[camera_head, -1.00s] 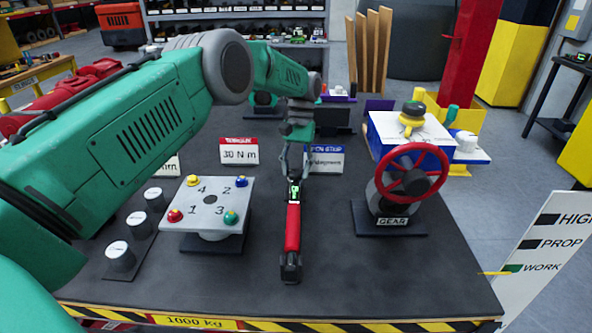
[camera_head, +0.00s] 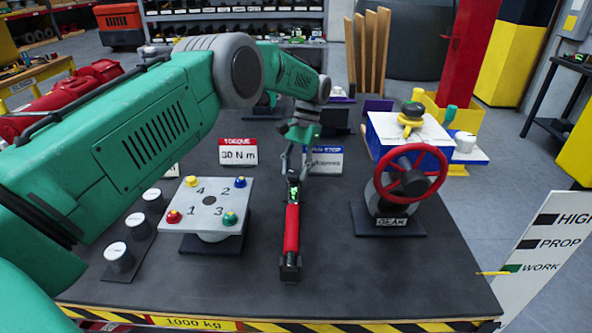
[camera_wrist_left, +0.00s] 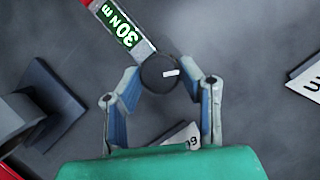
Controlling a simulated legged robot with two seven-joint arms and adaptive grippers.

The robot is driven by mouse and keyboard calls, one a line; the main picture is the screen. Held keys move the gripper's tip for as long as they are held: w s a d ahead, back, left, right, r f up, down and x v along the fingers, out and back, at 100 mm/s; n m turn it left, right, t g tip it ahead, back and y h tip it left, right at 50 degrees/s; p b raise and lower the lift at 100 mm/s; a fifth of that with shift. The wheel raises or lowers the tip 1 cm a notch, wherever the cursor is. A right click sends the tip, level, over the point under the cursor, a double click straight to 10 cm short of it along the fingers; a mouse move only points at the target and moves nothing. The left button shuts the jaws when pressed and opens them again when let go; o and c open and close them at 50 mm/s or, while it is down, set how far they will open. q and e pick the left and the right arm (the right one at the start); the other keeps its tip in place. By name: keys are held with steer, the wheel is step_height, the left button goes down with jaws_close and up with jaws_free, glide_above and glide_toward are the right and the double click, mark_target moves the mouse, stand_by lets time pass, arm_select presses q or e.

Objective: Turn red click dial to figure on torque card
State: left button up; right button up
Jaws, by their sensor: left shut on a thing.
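A torque wrench with a red grip (camera_head: 291,228) lies lengthwise on the dark table. At the display end is a dark round knob with a white mark (camera_wrist_left: 160,73); no red shows on the knob. My left gripper (camera_head: 293,176) reaches down at the wrench's far end. In the left wrist view its two fingers are shut on the knob from both sides. The torque card (camera_head: 238,153) with a red header reads 30 N m. My right gripper is not in view.
A grey numbered plate (camera_head: 207,206) with coloured bolts and several white-topped cylinders (camera_head: 119,257) stand left of the wrench. A red handwheel (camera_head: 410,172) on a GEAR stand is at the right. A blue-headed card (camera_head: 323,160) stands behind the gripper. The table's front right is clear.

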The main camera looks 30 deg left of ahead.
mark_target(297, 170)
arm_select(q)
steer(key=shift+w+r, duration=0.2)
steer(key=o, duration=1.1)
steer(key=shift+f, duration=0.15)
step_height(297, 170, up, 10)
steer(key=shift+w+f, duration=0.15)
steer(key=shift+a, duration=0.1)
